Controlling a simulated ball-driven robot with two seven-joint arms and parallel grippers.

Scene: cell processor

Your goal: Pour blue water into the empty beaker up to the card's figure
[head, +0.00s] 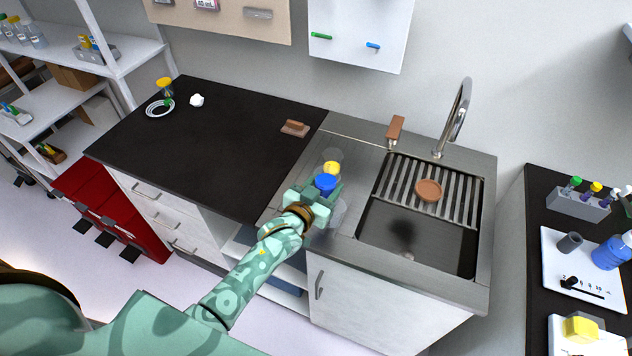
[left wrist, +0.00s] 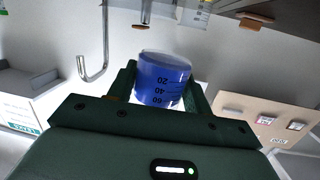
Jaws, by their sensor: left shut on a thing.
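My left gripper (head: 322,192) is shut on a clear beaker of blue water (head: 326,182), above the steel counter left of the sink. In the left wrist view the blue beaker (left wrist: 162,80) sits between both fingers, with marks 20, 40 and 60 showing. A clear beaker (head: 338,213) shows beside the gripper, partly hidden by it; I cannot make out its contents. Something yellow (head: 331,167) shows just behind the blue beaker, with clear glass (head: 333,155) beyond it. A card (head: 206,4) on the beige board appears to read 80 mL. My right gripper is not in view.
The sink (head: 415,238) with its slatted rack and tall tap (head: 460,110) lies to the right. A brown block (head: 295,128) lies on the mostly clear black counter (head: 210,135). A separate dark bench (head: 535,215) with bottles stands at far right.

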